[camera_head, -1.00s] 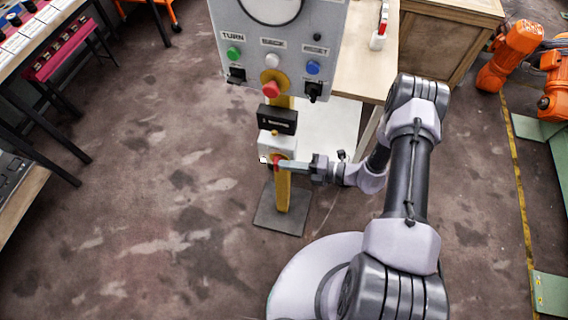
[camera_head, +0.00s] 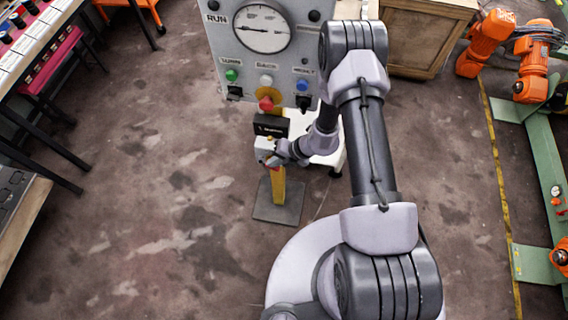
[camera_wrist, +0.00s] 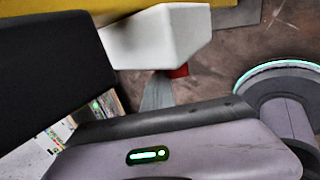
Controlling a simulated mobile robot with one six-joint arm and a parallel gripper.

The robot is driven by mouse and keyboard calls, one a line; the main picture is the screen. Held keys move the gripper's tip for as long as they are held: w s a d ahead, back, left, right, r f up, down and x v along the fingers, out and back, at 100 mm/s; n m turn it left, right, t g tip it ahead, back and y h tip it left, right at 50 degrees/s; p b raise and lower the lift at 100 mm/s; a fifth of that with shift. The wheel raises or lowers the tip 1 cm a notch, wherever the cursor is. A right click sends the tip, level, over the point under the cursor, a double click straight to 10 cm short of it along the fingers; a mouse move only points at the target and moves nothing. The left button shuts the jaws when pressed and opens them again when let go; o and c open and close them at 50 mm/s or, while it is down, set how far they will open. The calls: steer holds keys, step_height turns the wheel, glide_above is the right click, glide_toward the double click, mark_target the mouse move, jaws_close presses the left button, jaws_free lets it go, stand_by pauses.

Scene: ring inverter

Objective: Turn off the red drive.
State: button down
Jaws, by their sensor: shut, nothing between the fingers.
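A small white box (camera_head: 264,146) with a dark grip-like part at its right is mounted low on a yellow post (camera_head: 278,187), under a black box (camera_head: 271,125). In the wrist view the white box (camera_wrist: 155,38) fills the upper middle, with a small piece of a red part (camera_wrist: 178,71) below it. My gripper (camera_head: 272,160) is shut and empty, close to the front of the white box. Its grey finger (camera_wrist: 157,92) points up towards the red part; I cannot tell if they touch. The red part is mostly hidden.
Above stands a grey panel (camera_head: 217,44) with a gauge (camera_head: 262,28), green, white and blue buttons and a red mushroom button (camera_head: 266,104). A wooden cabinet (camera_head: 422,40) is behind at right. Orange robot arms (camera_head: 534,60) stand far right.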

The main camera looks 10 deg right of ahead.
steer(key=shift+w+a, duration=0.2)
steer(key=shift+a, duration=0.2)
steer(key=shift+r+p, duration=0.55)
steer(key=shift+r, duration=0.3)
steer(key=p+v, duration=0.4)
steer(key=v, duration=1.3)
steer(key=shift+r, duration=0.2)
steer(key=shift+s+d, duration=0.15)
steer(key=shift+d, duration=0.05)
